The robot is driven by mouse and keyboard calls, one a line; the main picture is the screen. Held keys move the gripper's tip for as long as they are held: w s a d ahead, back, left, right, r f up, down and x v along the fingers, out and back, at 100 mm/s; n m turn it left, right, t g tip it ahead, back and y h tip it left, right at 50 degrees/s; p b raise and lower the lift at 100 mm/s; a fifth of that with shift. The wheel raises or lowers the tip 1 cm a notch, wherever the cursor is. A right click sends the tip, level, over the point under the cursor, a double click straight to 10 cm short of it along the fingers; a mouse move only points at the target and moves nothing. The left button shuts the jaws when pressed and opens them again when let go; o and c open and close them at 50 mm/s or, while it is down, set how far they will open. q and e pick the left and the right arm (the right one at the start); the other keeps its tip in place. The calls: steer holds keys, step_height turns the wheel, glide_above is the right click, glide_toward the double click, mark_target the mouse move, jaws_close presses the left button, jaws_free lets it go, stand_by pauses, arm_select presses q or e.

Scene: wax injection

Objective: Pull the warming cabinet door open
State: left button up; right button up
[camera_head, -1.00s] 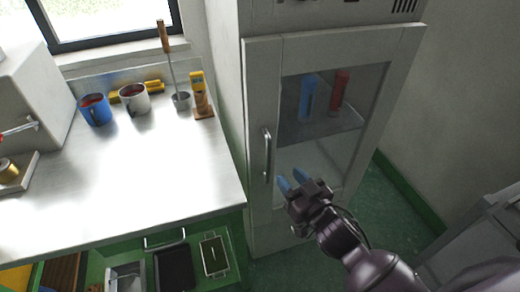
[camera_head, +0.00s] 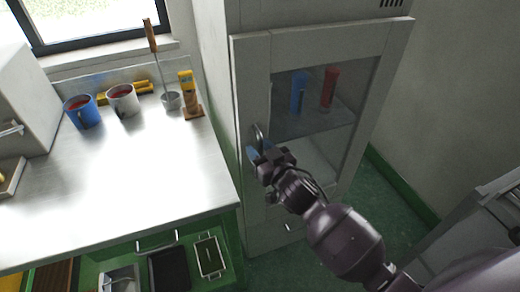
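The warming cabinet (camera_head: 215,95) stands right of the workbench. Its grey-framed glass door (camera_head: 390,65) looks shut. The door's vertical metal handle (camera_head: 259,133) is on the left of the door; its lower part is hidden behind my gripper. My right gripper (camera_head: 258,152) is at the handle, with its blue fingertips beside it. I cannot tell whether the fingers are closed on the handle or only around it. Through the glass, a blue cylinder (camera_head: 299,92) and a red cylinder (camera_head: 329,88) stand on a shelf. My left gripper is not in view.
Green floor (camera_head: 382,200) is free before the door. A grey unit (camera_head: 470,235) stands at the right.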

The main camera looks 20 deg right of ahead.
jaws_close()
stand_by(0.5)
